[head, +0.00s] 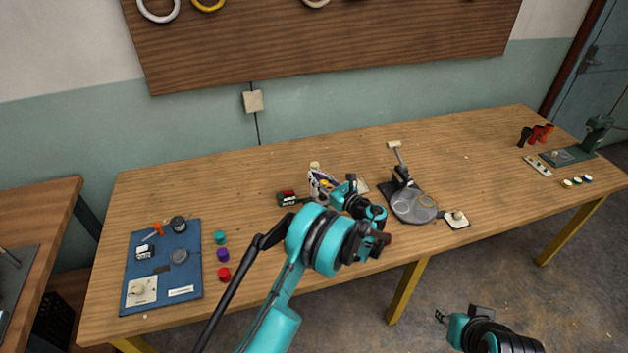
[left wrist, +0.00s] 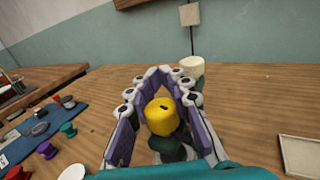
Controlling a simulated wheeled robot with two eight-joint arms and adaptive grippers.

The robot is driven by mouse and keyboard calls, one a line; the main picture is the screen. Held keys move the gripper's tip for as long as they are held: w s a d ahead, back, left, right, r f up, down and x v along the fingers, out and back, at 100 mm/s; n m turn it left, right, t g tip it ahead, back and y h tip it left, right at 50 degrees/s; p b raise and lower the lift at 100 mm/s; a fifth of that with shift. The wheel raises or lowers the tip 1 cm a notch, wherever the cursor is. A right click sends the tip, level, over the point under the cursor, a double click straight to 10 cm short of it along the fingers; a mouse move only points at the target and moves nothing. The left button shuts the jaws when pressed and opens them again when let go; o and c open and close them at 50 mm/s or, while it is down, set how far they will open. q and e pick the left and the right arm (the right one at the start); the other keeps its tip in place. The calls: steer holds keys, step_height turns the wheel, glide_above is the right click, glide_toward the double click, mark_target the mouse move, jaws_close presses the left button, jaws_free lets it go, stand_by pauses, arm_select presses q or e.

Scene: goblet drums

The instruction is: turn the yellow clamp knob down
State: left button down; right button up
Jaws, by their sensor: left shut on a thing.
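The yellow clamp knob (left wrist: 161,115) sits between the two fingers of my left gripper (left wrist: 165,88) in the left wrist view. The fingers, with purple inner pads, are closed around it, and their tips come together beyond it. A dark slot shows on the knob's top. Grey-green parts below the knob are mostly hidden by the gripper. In the head view my left gripper (head: 322,184) is over the middle of the table, and a bit of yellow shows between its fingers. My right gripper (head: 441,316) is low at the bottom right, off the table; its opening is too small to judge.
A dark stand with a round grey plate (head: 415,206) is right of my left gripper. A blue mat (head: 163,268) with tools is at the left. The table's (head: 470,160) back right middle is clear.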

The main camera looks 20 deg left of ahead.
arm_select(q)
steer(key=shift+w+d+m+t+h+b, duration=0.1)
steer(key=shift+w+m+t+h+b, duration=0.15)
steer(key=shift+m+t+h, duration=0.5)
steer(key=shift+w+d+m+t+h+b, duration=0.1)
steer(key=shift+m+t+h+b, duration=0.15)
steer(key=shift+m+t+h, duration=0.45)
steer(key=shift+y, duration=0.25)
steer(key=c, duration=1.4)
jaws_free()
steer(key=shift+o, duration=0.2)
steer(key=shift+d, duration=0.1)
steer(key=v, duration=1.2)
steer(key=shift+f, duration=0.15)
